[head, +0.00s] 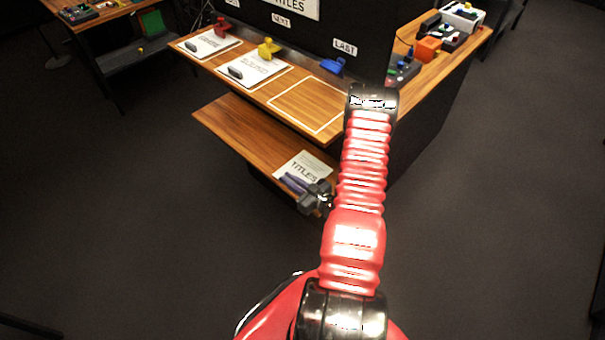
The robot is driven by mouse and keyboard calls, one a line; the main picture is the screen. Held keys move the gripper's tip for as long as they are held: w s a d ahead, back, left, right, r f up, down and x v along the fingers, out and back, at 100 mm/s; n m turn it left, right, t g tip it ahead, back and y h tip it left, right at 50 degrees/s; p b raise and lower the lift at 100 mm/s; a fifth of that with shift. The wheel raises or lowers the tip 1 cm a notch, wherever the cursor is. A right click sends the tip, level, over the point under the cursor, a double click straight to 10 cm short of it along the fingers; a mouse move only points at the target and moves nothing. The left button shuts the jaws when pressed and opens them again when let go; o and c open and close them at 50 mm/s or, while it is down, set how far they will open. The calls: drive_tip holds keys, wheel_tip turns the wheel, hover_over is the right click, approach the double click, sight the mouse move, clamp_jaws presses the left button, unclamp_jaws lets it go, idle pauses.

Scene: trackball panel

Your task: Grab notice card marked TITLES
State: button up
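The white notice card marked TITLES (307,164) lies flat on the lower wooden shelf, near its right end. A dark purple-grey object (296,183) lies at the card's front edge; I cannot tell whether it is a handle on the card or a part of my gripper. My gripper (312,193) is at the front right edge of the card, just over the shelf's front edge. My red arm hides the area to its right. The fingers are too small and partly hidden, so I cannot tell whether they touch the card or how far apart they are.
The upper desk (290,84) overhangs the lower shelf (232,122). On it lie two white cards, with red and yellow blocks behind them, and an empty white-outlined square (308,105). A blue block (333,66) stands near the LAST label (345,47). Open floor lies left.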

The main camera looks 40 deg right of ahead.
clamp_jaws()
drive_tip(key=shift+r, duration=5)
